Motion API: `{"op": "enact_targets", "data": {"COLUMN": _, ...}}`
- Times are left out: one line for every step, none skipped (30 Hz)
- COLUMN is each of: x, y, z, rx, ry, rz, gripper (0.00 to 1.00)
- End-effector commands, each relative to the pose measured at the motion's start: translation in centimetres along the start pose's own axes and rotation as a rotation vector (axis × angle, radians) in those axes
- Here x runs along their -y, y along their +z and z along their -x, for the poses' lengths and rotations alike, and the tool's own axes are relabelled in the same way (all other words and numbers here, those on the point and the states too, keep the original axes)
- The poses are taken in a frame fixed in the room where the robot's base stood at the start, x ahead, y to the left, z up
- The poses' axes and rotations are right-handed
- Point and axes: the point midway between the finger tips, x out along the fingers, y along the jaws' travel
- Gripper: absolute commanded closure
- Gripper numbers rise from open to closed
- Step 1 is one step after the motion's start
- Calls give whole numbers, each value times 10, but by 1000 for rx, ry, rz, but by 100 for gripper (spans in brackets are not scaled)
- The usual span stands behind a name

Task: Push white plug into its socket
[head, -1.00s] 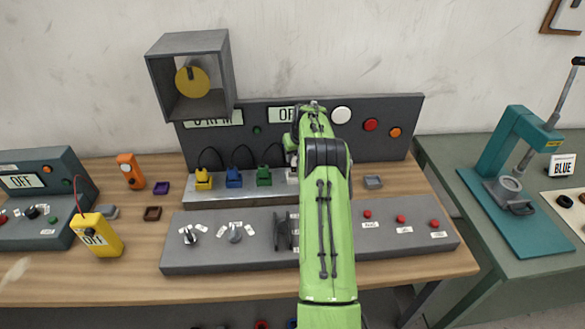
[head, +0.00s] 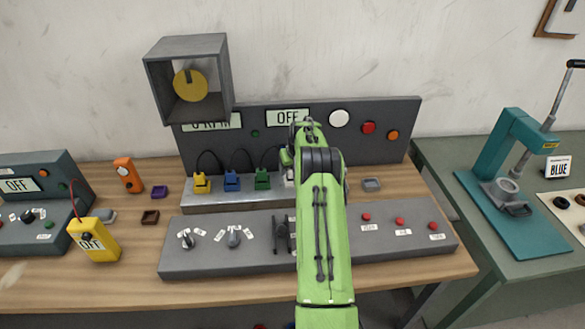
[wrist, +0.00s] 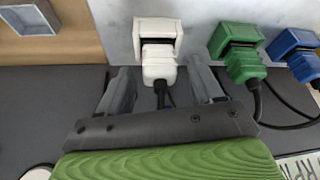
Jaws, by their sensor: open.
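In the wrist view, the white plug (wrist: 158,67) with its dark cable sits at the mouth of its white socket (wrist: 157,27) on the metal strip. A dark opening shows between plug and socket rim; I cannot tell how deep the plug sits. My gripper (wrist: 161,76) is open, with one finger on each side of the white plug and visible gaps to both. In the head view, my arm covers most of the white plug and socket; only a pale sliver (head: 289,179) shows beside it.
A green plug (wrist: 243,66) and a blue plug (wrist: 305,66) stand in line beside the white one. A yellow plug (head: 201,183) is farther left in the head view. The grey control panel (head: 380,243) with knobs and red buttons lies in front.

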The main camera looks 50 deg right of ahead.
Motion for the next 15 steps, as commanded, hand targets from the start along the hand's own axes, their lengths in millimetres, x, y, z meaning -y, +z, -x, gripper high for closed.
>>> {"op": "enact_targets", "data": {"x": 0, "y": -1, "z": 2, "rx": 0, "ry": 0, "rz": 0, "gripper": 34}}
{"op": "enact_targets", "data": {"x": 0, "y": -2, "z": 4, "rx": 0, "ry": 0, "rz": 0, "gripper": 34}}
{"op": "enact_targets", "data": {"x": 0, "y": -3, "z": 9, "rx": -2, "ry": 1, "rz": 0, "gripper": 34}}
{"op": "enact_targets", "data": {"x": 0, "y": -3, "z": 15, "rx": -4, "ry": 1, "rz": 0, "gripper": 34}}
{"op": "enact_targets", "data": {"x": 0, "y": -3, "z": 21, "rx": -3, "ry": 1, "rz": 1, "gripper": 34}}
{"op": "enact_targets", "data": {"x": 0, "y": -3, "z": 31, "rx": -4, "ry": 1, "rz": 1, "gripper": 34}}
{"op": "enact_targets", "data": {"x": 0, "y": -3, "z": 40, "rx": -4, "ry": 2, "rz": 1, "gripper": 34}}
{"op": "enact_targets", "data": {"x": -1, "y": -3, "z": 48, "rx": -4, "ry": 2, "rz": 1, "gripper": 34}}
{"op": "enact_targets", "data": {"x": -1, "y": -3, "z": 60, "rx": -5, "ry": 2, "rz": 1, "gripper": 34}}
{"op": "enact_targets", "data": {"x": -1, "y": -2, "z": 68, "rx": -5, "ry": 2, "rz": 0, "gripper": 34}}
{"op": "enact_targets", "data": {"x": -1, "y": -2, "z": 76, "rx": -4, "ry": 2, "rz": 0, "gripper": 34}}
{"op": "enact_targets", "data": {"x": -1, "y": -2, "z": 86, "rx": -4, "ry": 2, "rz": 0, "gripper": 34}}
{"op": "enact_targets", "data": {"x": -1, "y": -2, "z": 93, "rx": -4, "ry": 2, "rz": 0, "gripper": 34}}
{"op": "enact_targets", "data": {"x": 0, "y": -2, "z": 99, "rx": -3, "ry": 1, "rz": 0, "gripper": 34}}
{"op": "enact_targets", "data": {"x": 0, "y": -2, "z": 107, "rx": -3, "ry": 1, "rz": 0, "gripper": 34}}
